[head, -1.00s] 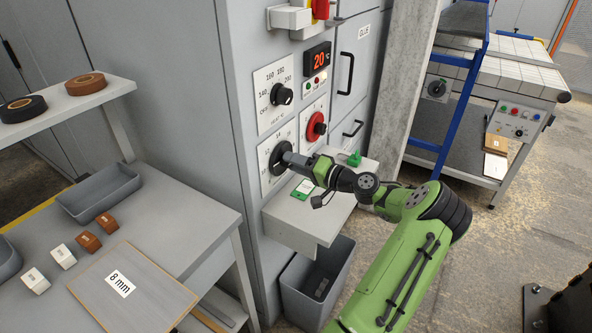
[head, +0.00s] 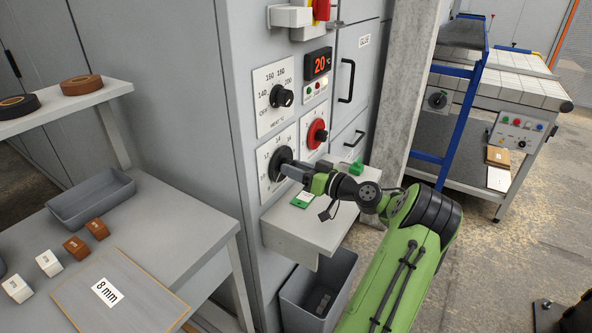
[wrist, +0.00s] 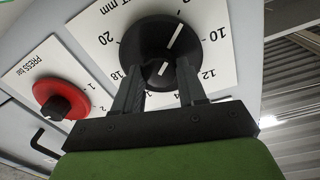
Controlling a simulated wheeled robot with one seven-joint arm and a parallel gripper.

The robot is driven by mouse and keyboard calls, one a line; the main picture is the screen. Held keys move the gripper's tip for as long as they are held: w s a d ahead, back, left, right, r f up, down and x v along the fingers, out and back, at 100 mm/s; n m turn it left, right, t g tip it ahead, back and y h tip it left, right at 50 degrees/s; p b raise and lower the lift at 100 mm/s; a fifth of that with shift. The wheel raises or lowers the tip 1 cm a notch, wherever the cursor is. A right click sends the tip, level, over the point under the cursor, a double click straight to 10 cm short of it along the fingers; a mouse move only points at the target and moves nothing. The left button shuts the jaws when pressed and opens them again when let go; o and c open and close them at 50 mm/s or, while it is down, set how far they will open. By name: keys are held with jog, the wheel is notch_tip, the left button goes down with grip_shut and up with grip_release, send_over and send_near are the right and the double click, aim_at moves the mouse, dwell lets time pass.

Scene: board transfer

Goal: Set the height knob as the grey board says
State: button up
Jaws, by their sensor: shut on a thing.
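The grey board (head: 148,283) lies on the table at lower left in the head view, with a white label reading "8 mm". The black height knob (head: 278,158) is on the lower dial plate of the grey machine. My gripper (head: 288,168) is at the knob. In the wrist view, its two fingers (wrist: 159,71) are shut on the grip of the knob (wrist: 150,38). The white line on the knob points up and slightly right, to a tick beside the 10, on the side away from 12.
A red press knob (head: 317,133) and a black heat knob (head: 282,96) are close by. A display (head: 317,64) reads 20 °C. A small shelf (head: 305,222) juts out below my gripper, above a grey bin (head: 340,280). Edge-band rolls and small blocks stand at left.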

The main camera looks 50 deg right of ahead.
jog(key=shift+n, duration=0.6)
jog(key=o, duration=1.1)
jog(key=shift+c, duration=0.2)
jog(key=s+p, duration=0.3)
jog(key=s, duration=1.2)
jog(key=shift+s+d, duration=0.25)
jog(key=shift+s, duration=0.15)
